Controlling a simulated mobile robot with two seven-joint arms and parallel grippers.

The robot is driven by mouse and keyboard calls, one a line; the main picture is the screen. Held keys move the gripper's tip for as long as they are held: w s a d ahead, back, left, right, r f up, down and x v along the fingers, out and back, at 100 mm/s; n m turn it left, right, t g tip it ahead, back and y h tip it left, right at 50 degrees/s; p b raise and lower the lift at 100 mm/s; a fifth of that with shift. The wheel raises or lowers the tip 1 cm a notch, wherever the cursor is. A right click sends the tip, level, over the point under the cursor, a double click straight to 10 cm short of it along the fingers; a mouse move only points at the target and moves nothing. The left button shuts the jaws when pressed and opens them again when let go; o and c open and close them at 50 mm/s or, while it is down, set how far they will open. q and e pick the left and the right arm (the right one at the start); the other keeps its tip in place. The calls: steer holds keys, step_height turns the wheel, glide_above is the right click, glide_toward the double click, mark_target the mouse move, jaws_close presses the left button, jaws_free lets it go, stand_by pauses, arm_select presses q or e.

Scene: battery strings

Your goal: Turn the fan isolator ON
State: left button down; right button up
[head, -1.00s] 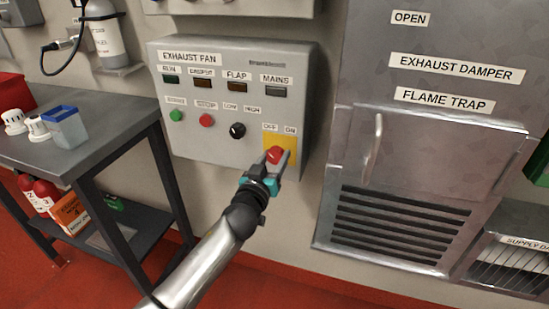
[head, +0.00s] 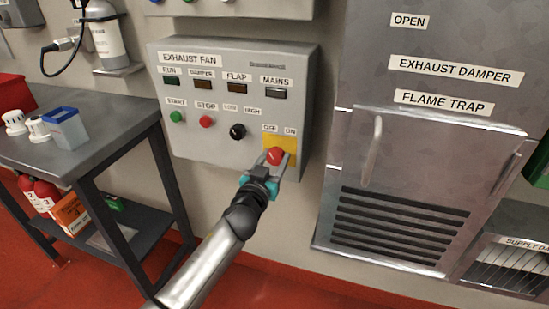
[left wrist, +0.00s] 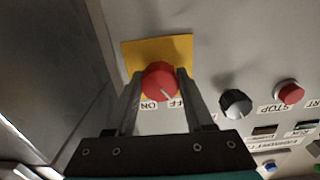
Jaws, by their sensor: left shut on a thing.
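The fan isolator is a red knob (head: 275,156) on a yellow plate (head: 287,143), with OFF and ON labels above it, at the lower right of the grey exhaust fan panel (head: 225,145). My left gripper (head: 274,164) is at the knob, shut on it with a finger on each side. In the left wrist view the red knob (left wrist: 160,81) sits between the two fingers (left wrist: 160,95), and a pale pointer line on it slants toward the OFF label's side. The labels are partly covered there. My right gripper is not in view.
The panel also carries a green START button (head: 176,117), a red STOP button (head: 206,122), a black knob (head: 237,131) and dark indicator lamps. A metal damper housing with a handle (head: 374,150) stands close on the right. A grey table (head: 100,135) stands left.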

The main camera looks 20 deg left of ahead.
arm_select(q)
steer(key=m, duration=0.2)
steer(key=shift+m, duration=0.4)
steer(key=m+p, duration=0.1)
steer(key=m, duration=0.2)
steer(key=shift+m, duration=0.3)
steer(key=m, duration=0.2)
steer(key=shift+m, duration=0.4)
steer(key=m, duration=0.4)
steer(key=shift+p, duration=0.3)
steer(key=shift+a+m, duration=0.1)
steer(key=shift+m, duration=1)
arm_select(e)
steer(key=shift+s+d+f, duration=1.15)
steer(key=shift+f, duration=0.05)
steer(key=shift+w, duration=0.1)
arm_select(q)
steer(key=shift+c, duration=1.5)
jaws_free()
